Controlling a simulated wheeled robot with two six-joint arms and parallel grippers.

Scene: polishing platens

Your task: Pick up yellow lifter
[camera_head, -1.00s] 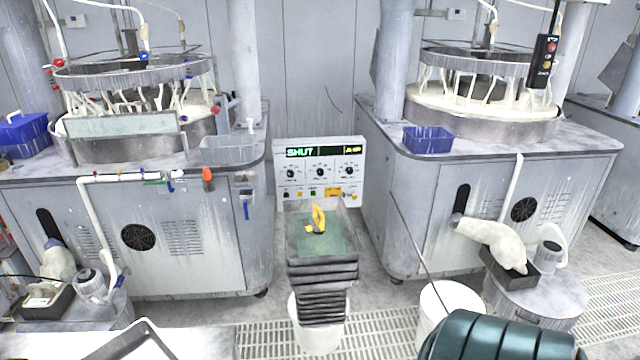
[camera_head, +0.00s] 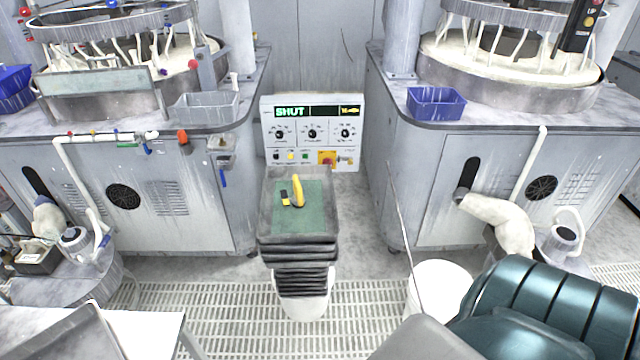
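The yellow lifter (camera_head: 298,193) stands on a green mat in the top grey tray (camera_head: 300,236) of a stack, in the middle of the head view. The tray stack rests above a white bucket (camera_head: 303,306) in front of the control panel. Neither of my grippers shows in the head view. A dark teal ribbed shape and a grey part fill the lower right, well apart from the lifter.
A control panel (camera_head: 312,133) stands behind the trays. Polishing machines flank it, with a grey bin (camera_head: 206,107) on the left one and a blue bin (camera_head: 436,103) on the right one. A white bucket (camera_head: 440,282) with a rod stands right of the stack.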

